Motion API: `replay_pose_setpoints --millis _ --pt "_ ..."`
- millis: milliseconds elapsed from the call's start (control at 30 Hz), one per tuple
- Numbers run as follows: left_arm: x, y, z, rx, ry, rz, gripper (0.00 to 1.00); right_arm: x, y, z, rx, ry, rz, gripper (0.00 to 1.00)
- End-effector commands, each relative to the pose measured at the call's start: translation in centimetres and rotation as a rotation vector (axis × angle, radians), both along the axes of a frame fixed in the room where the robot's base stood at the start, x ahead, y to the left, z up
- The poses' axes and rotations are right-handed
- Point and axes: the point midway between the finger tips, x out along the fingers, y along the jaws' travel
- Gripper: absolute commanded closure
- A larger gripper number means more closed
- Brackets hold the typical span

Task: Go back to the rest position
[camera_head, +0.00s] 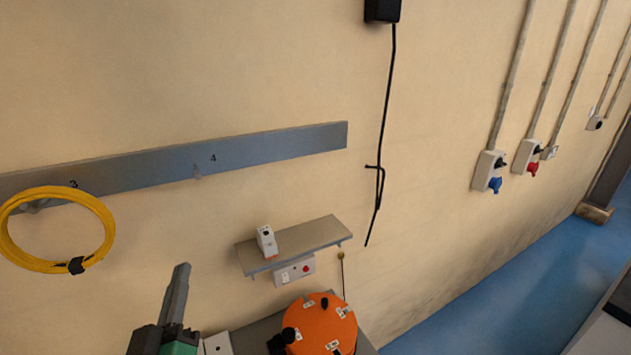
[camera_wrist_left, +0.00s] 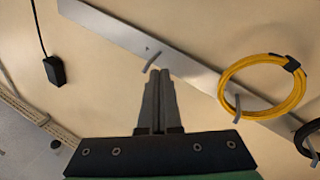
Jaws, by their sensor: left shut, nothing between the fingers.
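My left gripper (camera_head: 181,280) shows at the bottom left of the head view, pointing up toward the wall. Its fingers are together and hold nothing. It also shows in the left wrist view (camera_wrist_left: 159,72), with the fingertips near the empty hook (camera_wrist_left: 152,58) on the grey wall rail (camera_wrist_left: 120,35). I cannot tell whether they touch it. In the head view the same rail (camera_head: 270,146) carries the numbers 3 and 4, and the hook under 4 (camera_head: 197,172) is bare. My right gripper is in neither view.
A yellow cable coil (camera_head: 108,222) hangs at hook 3. A small shelf (camera_head: 310,238) holds a white device (camera_head: 267,241). Below stands an orange round machine (camera_head: 318,325). A black cable (camera_head: 386,110) hangs on the wall. Blue floor (camera_head: 500,290) lies open at the right.

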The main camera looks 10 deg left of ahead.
Motion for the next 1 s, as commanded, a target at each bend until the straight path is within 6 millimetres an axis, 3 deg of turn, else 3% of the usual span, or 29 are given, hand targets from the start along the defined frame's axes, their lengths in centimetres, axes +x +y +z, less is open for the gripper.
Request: replay_pose_setpoints --millis 33,200,300,367,400,467,500,600,733,833,1000 --pt "-0.1 -1.0 4.6 0.009 -0.091 -0.035 1.00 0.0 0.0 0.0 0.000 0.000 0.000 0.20" --pt "-3.3 -4.5 17.8 0.098 -0.351 -0.151 1.00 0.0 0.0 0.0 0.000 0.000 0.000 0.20" --pt "-6.7 -6.6 23.9 0.187 -0.489 -0.205 1.00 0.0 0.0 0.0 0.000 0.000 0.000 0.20" --pt "-9.2 -8.0 26.9 0.271 -0.564 -0.228 1.00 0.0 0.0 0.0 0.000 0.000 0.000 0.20" --pt "-10.6 -9.4 27.5 0.363 -0.586 -0.243 1.00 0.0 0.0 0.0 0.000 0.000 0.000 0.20" --pt "-10.5 -10.2 27.2 0.510 -0.552 -0.200 1.00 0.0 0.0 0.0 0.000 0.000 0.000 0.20" --pt "-10.4 -10.1 31.2 0.503 -0.553 -0.200 1.00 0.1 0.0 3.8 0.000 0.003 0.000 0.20" --pt "-10.3 -10.1 35.3 0.499 -0.551 -0.201 1.00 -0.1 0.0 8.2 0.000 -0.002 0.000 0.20" --pt "-10.3 -10.1 39.6 0.498 -0.549 -0.200 1.00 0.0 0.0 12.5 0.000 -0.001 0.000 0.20" --pt "-10.2 -10.0 41.5 0.497 -0.547 -0.200 1.00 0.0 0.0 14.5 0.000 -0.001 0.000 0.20" --pt "-10.2 -10.0 41.9 0.497 -0.547 -0.200 1.00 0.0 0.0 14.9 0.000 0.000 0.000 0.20"
